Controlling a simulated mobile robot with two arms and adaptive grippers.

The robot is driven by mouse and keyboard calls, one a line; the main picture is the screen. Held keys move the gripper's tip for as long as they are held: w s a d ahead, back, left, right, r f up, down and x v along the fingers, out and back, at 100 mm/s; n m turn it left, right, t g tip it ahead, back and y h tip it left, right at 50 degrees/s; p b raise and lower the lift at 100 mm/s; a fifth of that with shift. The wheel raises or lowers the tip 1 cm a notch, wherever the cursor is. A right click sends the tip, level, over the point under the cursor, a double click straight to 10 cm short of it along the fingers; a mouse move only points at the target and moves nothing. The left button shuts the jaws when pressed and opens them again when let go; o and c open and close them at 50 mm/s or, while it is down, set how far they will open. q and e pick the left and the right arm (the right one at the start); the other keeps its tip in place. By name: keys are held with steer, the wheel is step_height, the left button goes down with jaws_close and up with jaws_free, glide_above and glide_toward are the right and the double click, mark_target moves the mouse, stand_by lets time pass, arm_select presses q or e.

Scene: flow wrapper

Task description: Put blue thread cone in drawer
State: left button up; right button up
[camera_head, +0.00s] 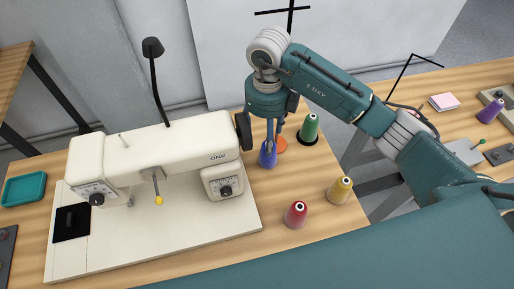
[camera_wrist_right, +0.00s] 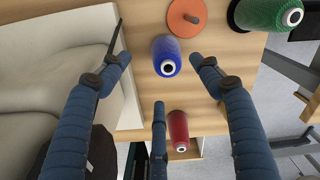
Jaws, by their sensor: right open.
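The blue thread cone (camera_head: 267,156) stands on the wooden table just right of the sewing machine. My right gripper (camera_head: 271,138) points down over it, its fingers partly covering the cone. In the right wrist view the fingers (camera_wrist_right: 158,72) are spread, and the blue cone (camera_wrist_right: 167,56) shows between and beyond their tips, not gripped. I cannot make out a drawer clearly in either view. My left gripper is not in view.
The white sewing machine (camera_head: 155,165) stands close left of my right gripper. An orange disc with a peg (camera_head: 281,144) and a green cone (camera_head: 309,128) stand behind the blue cone. Yellow (camera_head: 340,190) and red (camera_head: 296,214) cones stand nearer the front.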

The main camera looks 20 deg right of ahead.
steer(key=f, duration=0.2)
steer(key=d+f, duration=0.1)
steer(key=shift+s, duration=0.4)
steer(key=f, duration=0.1)
steer(key=f+p, duration=0.1)
steer(key=f, duration=0.1)
steer(key=f+p, duration=0.1)
steer(key=f, duration=0.1)
steer(key=shift+w+d, duration=0.15)
steer(key=shift+w, duration=0.2)
steer(key=shift+f, duration=0.25)
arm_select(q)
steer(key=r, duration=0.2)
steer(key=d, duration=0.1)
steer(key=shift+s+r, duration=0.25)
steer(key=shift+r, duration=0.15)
arm_select(e)
steer(key=shift+c, duration=1)
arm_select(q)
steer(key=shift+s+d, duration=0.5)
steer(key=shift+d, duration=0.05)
arm_select(e)
steer(key=shift+w, duration=0.1)
steer(key=c, duration=1.3)
